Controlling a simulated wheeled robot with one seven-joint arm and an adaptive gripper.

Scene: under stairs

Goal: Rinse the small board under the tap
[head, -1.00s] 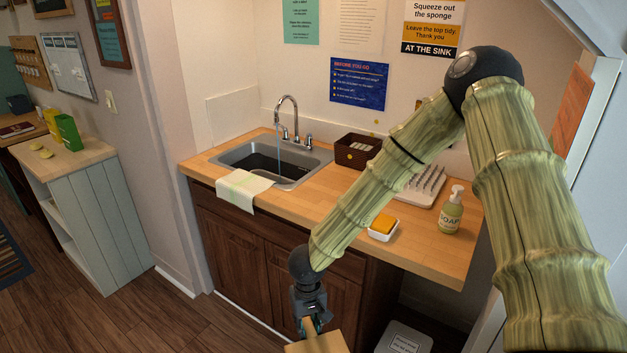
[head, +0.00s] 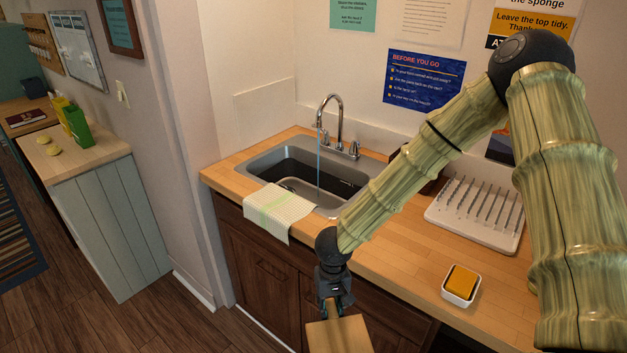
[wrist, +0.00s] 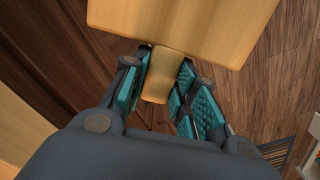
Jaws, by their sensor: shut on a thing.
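The small board (head: 340,337) is pale wood and shows at the bottom of the head view, partly cut off by the frame edge. My gripper (head: 331,307) is shut on its handle. In the wrist view the board (wrist: 190,25) extends beyond the fingers, with its handle (wrist: 160,75) between the teal pads. The gripper and board are in front of the counter, outside the sink (head: 262,160). The tap (head: 339,115) stands behind the sink, and a thin blue stream of water (head: 318,165) falls from it into the basin.
A striped cloth (head: 279,210) hangs over the counter's front edge before the sink. A white drying rack (head: 474,225) and a sponge in a dish (head: 461,283) are on the wooden counter (head: 400,262). A low shelf unit (head: 110,215) stands left, with open floor between.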

